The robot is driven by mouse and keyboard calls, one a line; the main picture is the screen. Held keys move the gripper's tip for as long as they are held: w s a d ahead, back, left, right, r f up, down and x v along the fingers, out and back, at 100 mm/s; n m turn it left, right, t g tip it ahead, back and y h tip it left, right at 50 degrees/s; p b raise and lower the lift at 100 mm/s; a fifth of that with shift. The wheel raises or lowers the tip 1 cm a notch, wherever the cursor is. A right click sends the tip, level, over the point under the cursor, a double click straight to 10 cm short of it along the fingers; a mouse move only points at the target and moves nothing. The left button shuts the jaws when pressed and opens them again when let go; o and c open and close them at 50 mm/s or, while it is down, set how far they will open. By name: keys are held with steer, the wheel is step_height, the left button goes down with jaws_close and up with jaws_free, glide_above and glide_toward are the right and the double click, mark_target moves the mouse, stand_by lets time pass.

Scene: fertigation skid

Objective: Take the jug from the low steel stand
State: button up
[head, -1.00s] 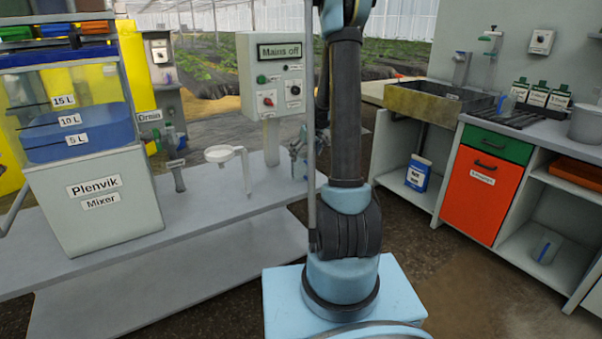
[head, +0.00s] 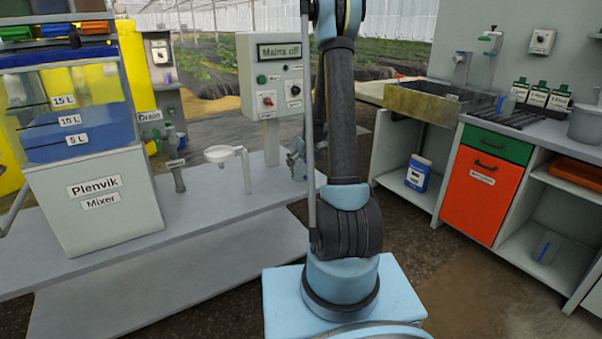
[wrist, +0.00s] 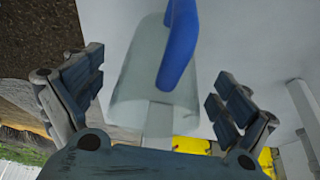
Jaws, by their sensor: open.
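The jug (wrist: 145,85) is a clear, see-through vessel with a blue handle (wrist: 178,45), seen in the wrist view. My gripper (wrist: 158,88) is open, with one finger on each side of the jug and a visible gap on both sides. The jug's body lies between the fingers in the picture; I cannot tell how deep it is between them. In the head view my arm hides most of this area. Only a small blue-grey part of my gripper (head: 296,158) shows left of the arm, above the low steel stand (head: 215,215).
A Plenvik mixer (head: 95,200) stands on the stand's left part. A white funnel on a bracket (head: 222,154) and a "Mains off" control box (head: 272,75) are nearer the arm. A bench with an orange door (head: 480,195) is at right. A blue canister (head: 418,175) sits below the sink.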

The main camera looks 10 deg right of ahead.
steer(key=shift+c, duration=0.2)
steer(key=c, duration=1.1)
steer(key=shift+r, duration=0.1)
